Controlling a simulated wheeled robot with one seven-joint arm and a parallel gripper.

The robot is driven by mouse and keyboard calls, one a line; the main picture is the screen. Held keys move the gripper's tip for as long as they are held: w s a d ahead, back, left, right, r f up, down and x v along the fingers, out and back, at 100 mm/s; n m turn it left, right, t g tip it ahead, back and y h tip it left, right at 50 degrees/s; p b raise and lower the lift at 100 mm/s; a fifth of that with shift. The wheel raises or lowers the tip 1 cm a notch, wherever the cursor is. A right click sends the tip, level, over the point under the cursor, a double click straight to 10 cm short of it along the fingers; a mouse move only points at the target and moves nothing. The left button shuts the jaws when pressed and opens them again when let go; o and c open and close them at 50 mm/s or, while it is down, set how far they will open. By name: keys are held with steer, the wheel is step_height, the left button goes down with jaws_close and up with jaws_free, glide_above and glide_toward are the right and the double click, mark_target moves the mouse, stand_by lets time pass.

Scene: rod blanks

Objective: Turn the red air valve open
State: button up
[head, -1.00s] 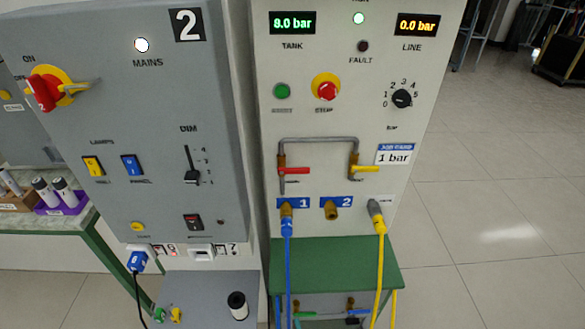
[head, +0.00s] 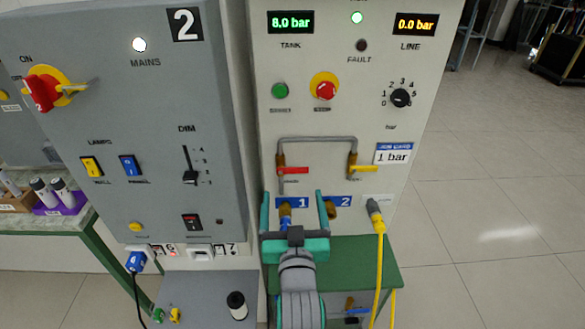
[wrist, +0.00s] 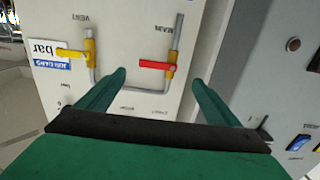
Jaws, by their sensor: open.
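The red air valve handle (head: 294,170) lies horizontal, pointing right from its brass body on the left leg of the grey pipe. It also shows in the wrist view as the red handle (wrist: 156,65), upside down, between and beyond the fingertips. My gripper (head: 293,197) is open and empty, a little below the red handle in the head view, with its fingers either side of the blue port 1 label. In the wrist view my gripper (wrist: 158,78) has its two green fingers spread wide, apart from the handle.
The yellow valve handle (head: 366,168) is right of the red one, near the "1 bar" card (head: 394,154). A yellow hose (head: 379,250) hangs from the right port. The grey pipe (head: 316,139) bridges both valves. A green shelf (head: 360,262) sits below.

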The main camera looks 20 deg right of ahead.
mark_target(293, 169)
steer(key=x, duration=1.1)
steer(key=shift+d+r, duration=0.2)
steer(key=shift+r, duration=0.2)
steer(key=c, duration=1.5)
steer(key=shift+w, duration=0.1)
